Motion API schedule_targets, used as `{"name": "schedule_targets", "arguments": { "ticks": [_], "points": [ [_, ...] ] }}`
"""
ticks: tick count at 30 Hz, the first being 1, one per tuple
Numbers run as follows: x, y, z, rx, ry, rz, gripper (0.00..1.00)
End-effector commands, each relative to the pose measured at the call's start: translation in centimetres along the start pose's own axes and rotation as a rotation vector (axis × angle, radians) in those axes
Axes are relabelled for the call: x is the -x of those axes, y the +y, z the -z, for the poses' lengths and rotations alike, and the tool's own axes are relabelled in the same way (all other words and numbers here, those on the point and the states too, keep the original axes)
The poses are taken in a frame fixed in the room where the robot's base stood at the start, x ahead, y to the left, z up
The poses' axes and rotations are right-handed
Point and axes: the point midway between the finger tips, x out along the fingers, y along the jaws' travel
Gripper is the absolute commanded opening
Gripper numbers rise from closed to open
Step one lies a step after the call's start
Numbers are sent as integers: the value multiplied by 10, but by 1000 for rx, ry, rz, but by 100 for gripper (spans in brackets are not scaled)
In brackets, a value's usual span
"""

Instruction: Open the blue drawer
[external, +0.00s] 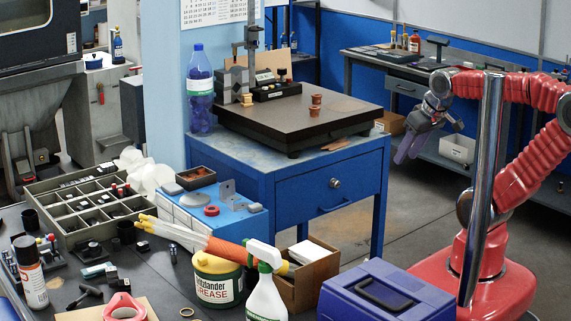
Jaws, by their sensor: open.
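The blue drawer (312,198) is in the front of a blue cabinet (228,178) in the middle of the external view. Its front is flush with the cabinet and looks shut. It has a round lock (335,183) and a blue bar handle (336,205) below it. My gripper (428,146) is at the right, in the air, to the right of the cabinet and higher than the handle. It is open, empty and apart from the drawer. My red arm reaches to it from the right.
A dark surface plate (300,112) with small brown parts tops the cabinet, beside a blue bottle (199,90). A metal post (483,190) stands before my arm. A blue toolbox (385,294), spray bottle (266,290) and grease tub (217,280) fill the foreground. Floor right of the cabinet is clear.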

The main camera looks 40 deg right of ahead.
Motion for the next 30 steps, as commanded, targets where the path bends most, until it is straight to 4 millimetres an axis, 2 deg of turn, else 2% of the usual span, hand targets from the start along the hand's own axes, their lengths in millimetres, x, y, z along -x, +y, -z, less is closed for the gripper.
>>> {"name": "schedule_targets", "arguments": {
  "ticks": [5, 13, 30],
  "points": [
    [-6, 9, -2, -29, -24, -15, 27],
    [-42, 33, -11, -104, -160, -45, 27],
    [-110, 71, -7, -325, -405, -13, 27]
  ]
}}
